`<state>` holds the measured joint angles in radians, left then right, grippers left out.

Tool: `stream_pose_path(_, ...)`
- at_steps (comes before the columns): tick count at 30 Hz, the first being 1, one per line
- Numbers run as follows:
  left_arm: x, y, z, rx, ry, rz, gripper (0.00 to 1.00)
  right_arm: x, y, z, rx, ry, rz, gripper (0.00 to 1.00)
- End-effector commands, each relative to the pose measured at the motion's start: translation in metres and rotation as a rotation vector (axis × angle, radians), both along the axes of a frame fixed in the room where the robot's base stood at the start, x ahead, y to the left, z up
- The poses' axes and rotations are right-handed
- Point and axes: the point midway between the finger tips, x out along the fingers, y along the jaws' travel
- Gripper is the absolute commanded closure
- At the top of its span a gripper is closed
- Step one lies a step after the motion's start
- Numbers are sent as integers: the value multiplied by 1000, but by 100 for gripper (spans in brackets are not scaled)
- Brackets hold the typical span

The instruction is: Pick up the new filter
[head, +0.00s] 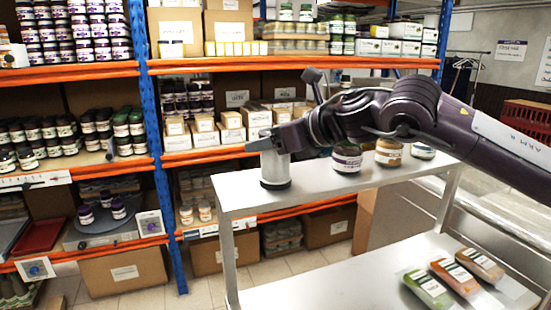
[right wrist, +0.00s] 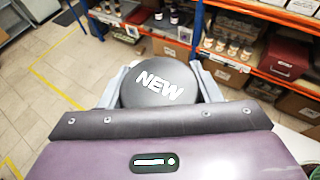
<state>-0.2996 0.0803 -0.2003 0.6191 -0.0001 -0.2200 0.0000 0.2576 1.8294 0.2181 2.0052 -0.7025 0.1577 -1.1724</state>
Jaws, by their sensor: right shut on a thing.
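The new filter (head: 275,168) is a grey cylinder with a dark bottom rim, upright at the left end of the cart's top shelf in the head view. In the right wrist view its round dark top (right wrist: 160,88) bears the word "NEW". My right gripper (head: 268,143) is shut on the filter near its top, with one finger on each side of it. I cannot tell whether the filter's base touches the shelf. My left gripper is not in view.
Stocked orange-and-blue racking (head: 160,130) stands behind. Tiled floor (right wrist: 45,90) shows in the right wrist view.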

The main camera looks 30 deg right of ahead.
Motion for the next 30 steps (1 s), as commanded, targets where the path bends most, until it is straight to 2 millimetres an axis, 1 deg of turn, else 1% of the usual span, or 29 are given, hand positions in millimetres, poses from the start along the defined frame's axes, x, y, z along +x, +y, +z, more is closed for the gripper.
stream_pose_path(1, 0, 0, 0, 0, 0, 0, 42, 0, 0, 0, 0, 0, 0, 66)
stream_pose_path(2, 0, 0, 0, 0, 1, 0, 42, 0, 0, 0, 0, 0, 0, 70)
stream_pose_path(11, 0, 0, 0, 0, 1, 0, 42, 0, 0, 3, -1, -1, -1, 70)
stream_pose_path(14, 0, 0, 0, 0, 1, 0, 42, 0, -1, 10, -2, -1, -2, 70)
stream_pose_path(16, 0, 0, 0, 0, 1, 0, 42, 0, -1, 18, -4, -1, -3, 70)
stream_pose_path(20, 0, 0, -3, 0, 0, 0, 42, 0, -1, 46, -7, -4, -4, 70)
stream_pose_path(27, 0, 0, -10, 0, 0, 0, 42, 1, -1, 116, -5, -4, -4, 70)
stream_pose_path(30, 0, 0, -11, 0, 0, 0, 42, 1, 0, 139, -4, -2, -3, 70)
